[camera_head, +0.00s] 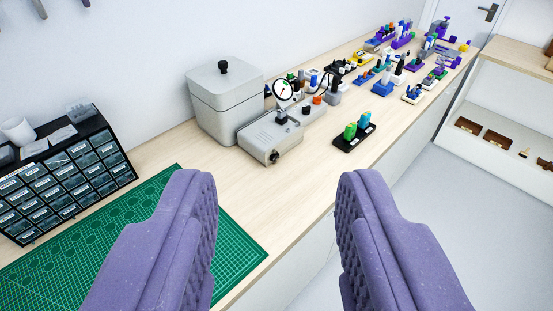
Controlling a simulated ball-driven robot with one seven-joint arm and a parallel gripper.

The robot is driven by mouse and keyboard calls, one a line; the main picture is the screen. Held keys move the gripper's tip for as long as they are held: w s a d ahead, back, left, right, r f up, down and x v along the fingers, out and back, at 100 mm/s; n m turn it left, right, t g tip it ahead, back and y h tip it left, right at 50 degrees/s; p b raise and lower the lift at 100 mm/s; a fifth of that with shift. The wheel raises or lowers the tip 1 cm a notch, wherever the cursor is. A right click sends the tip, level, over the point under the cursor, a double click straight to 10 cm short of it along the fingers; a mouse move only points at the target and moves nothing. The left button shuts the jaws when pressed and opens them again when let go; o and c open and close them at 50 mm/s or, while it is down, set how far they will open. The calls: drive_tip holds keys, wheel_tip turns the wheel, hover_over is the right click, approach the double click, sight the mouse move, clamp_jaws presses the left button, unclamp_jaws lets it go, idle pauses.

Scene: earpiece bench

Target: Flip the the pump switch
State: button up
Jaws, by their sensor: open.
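My gripper (277,200) shows at the bottom of the view with its two purple padded fingers wide apart and nothing between them. Ahead of it on the bench stands a grey pump-like unit (258,140) with a round white dial gauge (284,90) on top. A small dark knob or switch (274,156) sits on the unit's front end, too small to tell which. My gripper is nearer the camera than the unit and apart from it.
A lidded grey box (225,105) stands behind the unit. A green cutting mat (235,240) and a black drawer cabinet (70,175) are at left. A black tray with green and blue pieces (355,135) is right of the unit. Several small fixtures crowd the far bench. Bare wood lies before the unit.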

clamp_jaws()
idle(1.6)
